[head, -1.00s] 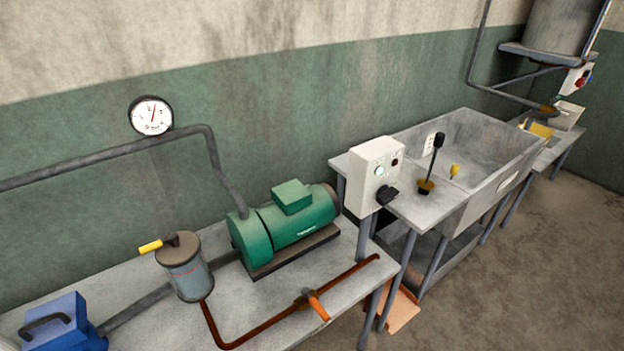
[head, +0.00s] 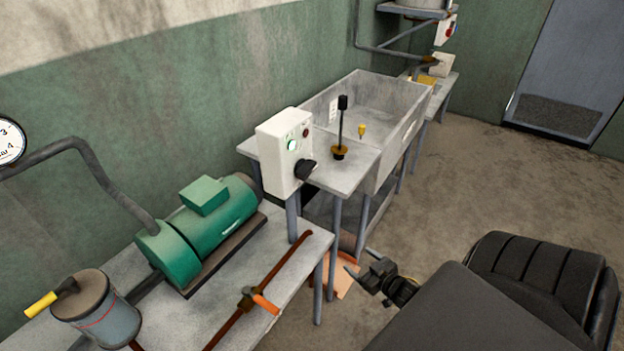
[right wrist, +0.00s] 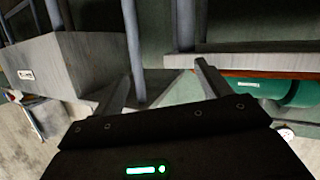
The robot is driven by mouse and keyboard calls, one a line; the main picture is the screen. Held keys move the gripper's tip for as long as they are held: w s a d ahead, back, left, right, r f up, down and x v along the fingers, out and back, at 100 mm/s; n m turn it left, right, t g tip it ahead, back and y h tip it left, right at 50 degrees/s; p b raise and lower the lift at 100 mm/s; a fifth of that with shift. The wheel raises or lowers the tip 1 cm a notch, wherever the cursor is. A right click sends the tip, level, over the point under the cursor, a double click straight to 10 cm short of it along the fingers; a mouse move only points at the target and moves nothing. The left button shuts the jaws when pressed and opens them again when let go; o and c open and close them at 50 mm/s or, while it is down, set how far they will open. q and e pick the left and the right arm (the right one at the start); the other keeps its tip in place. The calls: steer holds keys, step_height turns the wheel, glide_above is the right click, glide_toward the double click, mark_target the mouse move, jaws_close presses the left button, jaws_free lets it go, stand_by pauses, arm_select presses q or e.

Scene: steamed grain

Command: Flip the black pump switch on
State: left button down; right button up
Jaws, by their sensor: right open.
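The black pump switch (head: 305,169) is a dark rotary knob on the lower front of a white control box (head: 284,150). The box also has a green light and a dark red button on its face. My right gripper (head: 363,272) is below and to the right of the switch, apart from it, beyond the table's end. In the right wrist view its two fingers (right wrist: 165,88) are spread with nothing between them. The green pump (head: 212,228) sits on the near table, left of the box. My left gripper is not in view.
A grey sink (head: 375,110) with a black-knobbed lever (head: 341,125) stands behind the box. A rusty pipe with an orange-handled valve (head: 262,301) runs along the near table (head: 300,262). Table legs stand close to my right gripper. Open floor (head: 480,180) lies to the right.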

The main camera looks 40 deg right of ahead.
steer(key=w+a+r+n+t+y, duration=0.1)
steer(key=w+r+t+y, duration=0.1)
steer(key=r, duration=0.7)
steer(key=w+a+r+n+t+y, duration=0.1)
steer(key=w+r+t+y, duration=0.1)
steer(key=r, duration=0.6)
steer(key=n+t+y+b, duration=0.1)
steer(key=n+t+y, duration=0.15)
steer(key=y, duration=0.25)
glide_toward(311, 173)
steer(key=p+x, duration=0.2)
steer(key=x, duration=0.6)
steer(key=shift+w+r+p, duration=0.2)
steer(key=shift+w+p, duration=0.05)
steer(key=shift+p, duration=0.15)
steer(key=shift+w+a+r, duration=0.1)
steer(key=shift+w+a, duration=0.1)
steer(key=shift+w, duration=0.3)
steer(key=c, duration=1)
steer(key=shift+r+m+h+p, duration=0.15)
steer(key=shift+m+h+p, duration=0.45)
steer(key=shift+m+p, duration=0.35)
steer(key=shift+t, duration=0.25)
steer(key=o, duration=1)
